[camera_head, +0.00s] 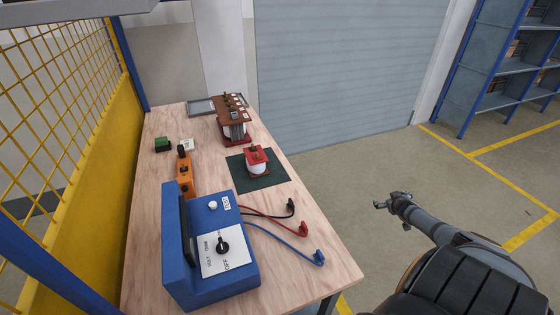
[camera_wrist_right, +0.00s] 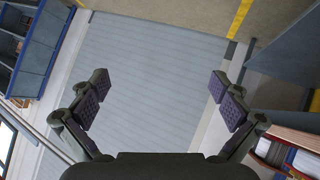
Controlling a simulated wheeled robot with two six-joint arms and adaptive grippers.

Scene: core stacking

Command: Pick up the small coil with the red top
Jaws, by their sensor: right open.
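The small coil with the red top (camera_head: 257,165) stands upright on a dark green mat (camera_head: 274,182) on the wooden table. It has a white body and brass-coloured parts on top. My right gripper (camera_head: 387,203) is to the right of the table, over the floor and well apart from the coil. In the right wrist view its two fingers (camera_wrist_right: 164,98) are spread wide with nothing between them. The coil does not show in that view. My left gripper is not in view.
A larger brown-topped coil unit (camera_head: 232,110) stands behind the mat. A blue tester (camera_head: 208,254) with red, black and blue leads sits in front, beside an orange tool (camera_head: 184,174). A yellow mesh fence (camera_head: 75,150) borders the table's left. Open floor lies to the right.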

